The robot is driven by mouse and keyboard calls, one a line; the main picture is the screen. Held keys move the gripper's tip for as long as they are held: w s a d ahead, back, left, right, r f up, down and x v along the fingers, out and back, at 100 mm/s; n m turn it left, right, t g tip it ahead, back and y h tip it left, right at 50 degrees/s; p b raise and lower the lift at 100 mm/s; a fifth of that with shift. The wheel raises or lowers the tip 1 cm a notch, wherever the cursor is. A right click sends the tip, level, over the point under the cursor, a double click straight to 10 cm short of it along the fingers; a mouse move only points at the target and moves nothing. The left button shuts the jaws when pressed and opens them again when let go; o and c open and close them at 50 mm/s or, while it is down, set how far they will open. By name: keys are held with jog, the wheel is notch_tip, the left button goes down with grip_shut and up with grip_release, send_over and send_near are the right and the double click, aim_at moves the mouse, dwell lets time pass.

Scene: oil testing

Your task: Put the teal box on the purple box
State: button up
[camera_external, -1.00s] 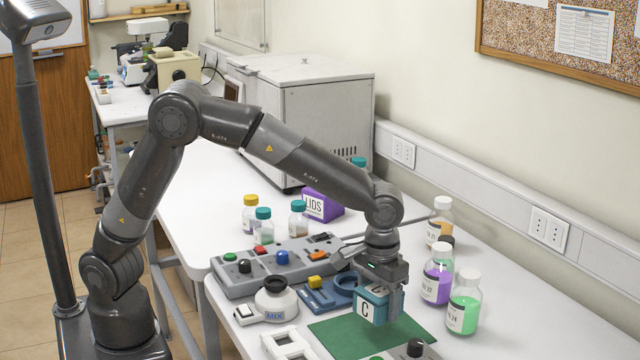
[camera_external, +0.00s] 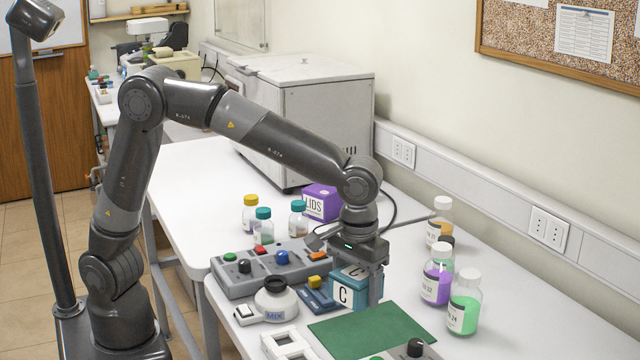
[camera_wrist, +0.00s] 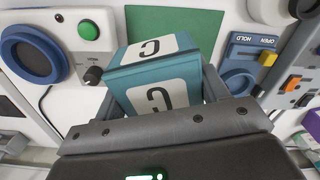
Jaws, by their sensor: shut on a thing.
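In the wrist view the teal box (camera_wrist: 160,75) sits tilted between the two fingers (camera_wrist: 162,88). The purple box (camera_external: 320,203), labelled "LIDS", stands behind on the far bench, next to the capped bottles and in front of the grey-white cabinet. My arm partly covers its right side.
Purple (camera_external: 436,285) and green (camera_external: 464,305) bottles stand to the right. The green mat (camera_external: 365,330) is bare.

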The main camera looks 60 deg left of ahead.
jog(key=w+a+r+n, duration=0.3)
jog(key=w+a+n, duration=0.35)
jog(key=a, duration=0.85)
jog(key=w+a+r+n, duration=0.2)
jog(key=w+a+n, duration=0.2)
jog(key=w+a, duration=0.85)
jog(key=n, duration=0.4)
send_over(319, 194)
notch_tip(319, 194, down, 4)
jog(key=shift+f, duration=0.1)
jog(key=shift+a+f, duration=0.15)
jog(key=shift+f, duration=1.95)
jog(key=shift+f, duration=0.1)
jog(key=o, duration=1)
jog(key=shift+o, duration=0.2)
